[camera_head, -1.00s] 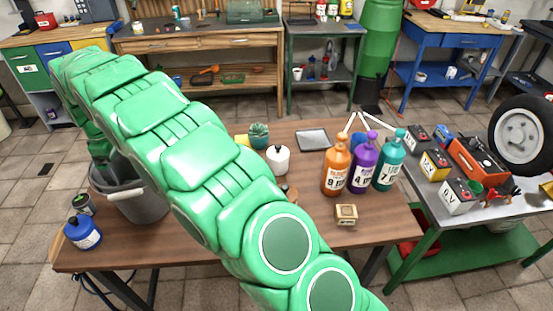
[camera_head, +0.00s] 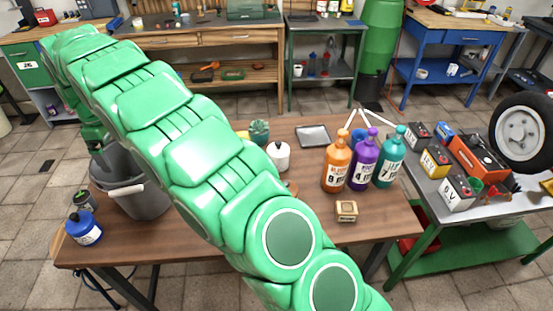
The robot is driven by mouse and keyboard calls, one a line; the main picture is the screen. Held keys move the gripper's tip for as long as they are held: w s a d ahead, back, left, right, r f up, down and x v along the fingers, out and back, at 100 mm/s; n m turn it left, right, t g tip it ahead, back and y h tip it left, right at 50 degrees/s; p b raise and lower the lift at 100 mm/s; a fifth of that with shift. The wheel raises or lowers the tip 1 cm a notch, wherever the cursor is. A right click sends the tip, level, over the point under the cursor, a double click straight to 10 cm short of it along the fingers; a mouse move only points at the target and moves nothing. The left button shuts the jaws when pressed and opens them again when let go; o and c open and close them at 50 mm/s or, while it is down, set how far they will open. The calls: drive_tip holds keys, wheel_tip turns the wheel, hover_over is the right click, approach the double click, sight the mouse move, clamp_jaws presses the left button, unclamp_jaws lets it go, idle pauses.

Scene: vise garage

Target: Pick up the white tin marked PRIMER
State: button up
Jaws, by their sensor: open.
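No marking PRIMER can be read on anything in view. A small white rounded container (camera_head: 278,157) with a dark top stands mid-table, just right of my green arm; no lettering shows on it. My gripper (camera_head: 98,150) is at the far left, at the back left rim of the grey bucket (camera_head: 140,203). It is small and dark, and appears open and empty. It is well to the left of the white container. My arm crosses the table and hides much of its middle and back left.
Orange (camera_head: 336,165), purple (camera_head: 362,163) and teal (camera_head: 389,160) bottles stand on the right of the wooden table (camera_head: 240,245). A small wooden box (camera_head: 346,211), a grey tray (camera_head: 313,137) and a potted plant (camera_head: 259,131) are near. A blue bottle (camera_head: 84,230) stands front left.

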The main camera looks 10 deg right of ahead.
drive_tip(key=shift+r, duration=3.5)
drive_tip(key=n+t+h, duration=0.8)
drive_tip(key=n+t, duration=0.3)
drive_tip(key=n, duration=0.1)
hover_over(273, 156)
drive_tip(key=s+a, duration=0.2)
drive_tip(key=s, duration=0.1)
wheel_tip(273, 156, down, 20)
drive_tip(key=shift+f, duration=0.1)
drive_tip(key=shift+x, duration=1.4)
drive_tip(key=shift+w+d+f, duration=0.35)
drive_tip(key=shift+w+f, duration=0.15)
drive_tip(key=shift+w, duration=0.05)
drive_tip(key=shift+w+d+f, duration=0.4)
drive_tip(key=shift+w+f, duration=0.1)
drive_tip(key=shift+w, duration=0.05)
drive_tip(key=shift+x, duration=1)
